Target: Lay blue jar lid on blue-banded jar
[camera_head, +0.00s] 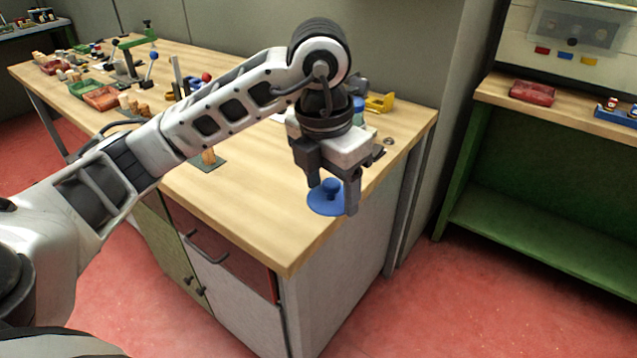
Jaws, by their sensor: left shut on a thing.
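The blue jar lid (323,203) is a flat round disc with a knob on top. My left gripper (334,192) is shut on the lid's knob and points down, with the disc below the fingers. In the picture the lid overlaps the front right part of the wooden bench top (262,215); I cannot tell its exact height. My right gripper is not in view.
A yellow holder (380,102) stands at the bench's back right. Red, green and orange trays with corks and a green clamp stand (127,58) fill its far left. A green-framed shelf with a red tray (532,93) stands at right.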

